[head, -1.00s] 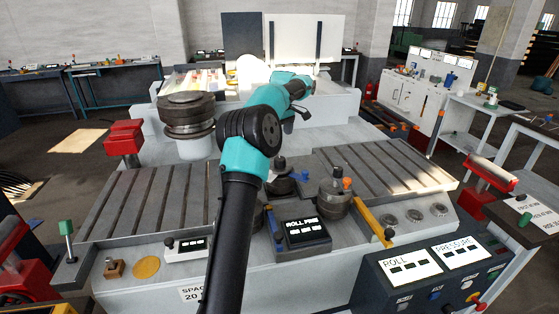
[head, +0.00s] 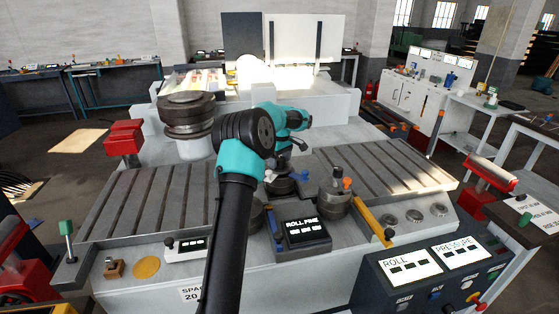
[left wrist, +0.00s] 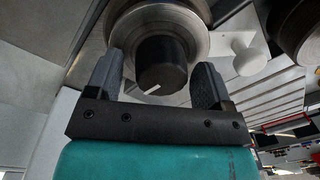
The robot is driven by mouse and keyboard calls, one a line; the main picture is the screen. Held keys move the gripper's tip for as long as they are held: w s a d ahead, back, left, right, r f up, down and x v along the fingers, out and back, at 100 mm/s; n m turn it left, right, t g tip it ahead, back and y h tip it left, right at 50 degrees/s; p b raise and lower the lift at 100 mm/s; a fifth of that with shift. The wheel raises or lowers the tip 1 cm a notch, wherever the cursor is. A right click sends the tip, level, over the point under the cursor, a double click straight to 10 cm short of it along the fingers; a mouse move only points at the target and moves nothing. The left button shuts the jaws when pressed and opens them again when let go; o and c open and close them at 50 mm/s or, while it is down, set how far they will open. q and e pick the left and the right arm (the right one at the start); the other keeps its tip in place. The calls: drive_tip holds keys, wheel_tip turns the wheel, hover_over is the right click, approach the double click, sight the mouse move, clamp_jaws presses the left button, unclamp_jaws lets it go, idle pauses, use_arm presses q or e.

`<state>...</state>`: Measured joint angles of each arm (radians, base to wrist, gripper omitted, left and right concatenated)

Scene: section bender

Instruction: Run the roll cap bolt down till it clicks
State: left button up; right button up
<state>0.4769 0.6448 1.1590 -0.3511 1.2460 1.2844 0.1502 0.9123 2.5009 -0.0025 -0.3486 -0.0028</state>
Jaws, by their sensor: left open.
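The black roll cap bolt (left wrist: 162,65), a round knob with a white mark, sits on a pale metal disc (left wrist: 150,22) in the left wrist view. My left gripper (left wrist: 160,82) is open, with one finger on each side of the bolt and visible gaps between. In the head view my left gripper (head: 299,146) is over the middle roll (head: 280,184), and it hides the top of that roll. My right gripper is not in view.
A second roll (head: 335,197) with an orange knob stands just right. A large dark roll (head: 187,112) stands back left. The slotted table (head: 385,165) is clear at right.

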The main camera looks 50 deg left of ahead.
use_arm(q)
drive_tip(key=c, duration=0.9)
drive_tip(key=shift+m, duration=0.5)
drive_tip(key=m, duration=0.3)
drive_tip(key=shift+w, duration=0.1)
drive_tip(key=m, duration=0.5)
drive_tip(key=shift+d, duration=0.15)
drive_tip(key=m, duration=0.3)
drive_tip(key=shift+m+y, duration=0.3)
drive_tip(key=shift+d+m, duration=0.1)
drive_tip(key=shift+m, duration=2.1)
drive_tip(key=shift+t, duration=0.3)
